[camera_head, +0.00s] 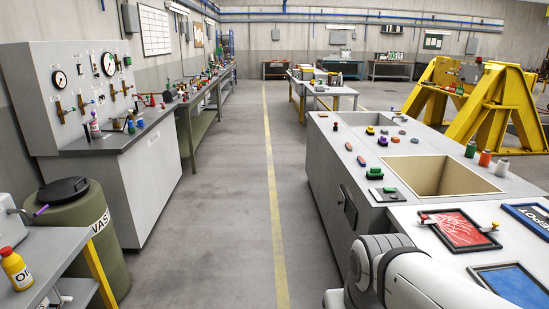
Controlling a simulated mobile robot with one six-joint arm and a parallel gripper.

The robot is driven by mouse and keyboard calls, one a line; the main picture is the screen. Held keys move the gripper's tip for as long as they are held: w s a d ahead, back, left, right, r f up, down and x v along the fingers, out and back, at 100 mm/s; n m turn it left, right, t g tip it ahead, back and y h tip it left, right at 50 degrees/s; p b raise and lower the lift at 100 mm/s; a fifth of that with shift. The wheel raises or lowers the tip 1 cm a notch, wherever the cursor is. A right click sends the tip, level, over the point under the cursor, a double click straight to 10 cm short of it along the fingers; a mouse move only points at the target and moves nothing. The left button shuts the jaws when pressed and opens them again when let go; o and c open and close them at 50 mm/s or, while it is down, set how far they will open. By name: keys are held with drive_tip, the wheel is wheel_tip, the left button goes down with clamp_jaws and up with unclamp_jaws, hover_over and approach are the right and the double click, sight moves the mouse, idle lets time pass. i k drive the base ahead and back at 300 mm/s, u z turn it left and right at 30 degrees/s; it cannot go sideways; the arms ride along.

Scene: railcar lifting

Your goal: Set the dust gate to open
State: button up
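I cannot pick out the dust gate for certain in this view, nor read whether anything is open or shut. A dark handle or latch plate (347,206) is on the aisle-side face of the grey cabinet bench (322,168) on the right. A small dark square fitting with a green part (389,194) sits on that bench's top near its front edge. My white arm shows at the bottom right, in front of the bench. My gripper is outside the picture.
A gauge panel (85,85) with valves stands on the left counter. A waste drum (80,225) and an oil bottle (15,268) are nearer. The bench has an open tan basin (440,175) and several small objects. The aisle with the yellow line (272,175) is clear.

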sight(341, 200)
drive_tip(key=u, duration=0.05)
drive_tip(key=i, duration=1.95)
drive_tip(key=u, duration=0.3)
drive_tip(key=i, duration=1.05)
drive_tip(key=z, duration=0.5)
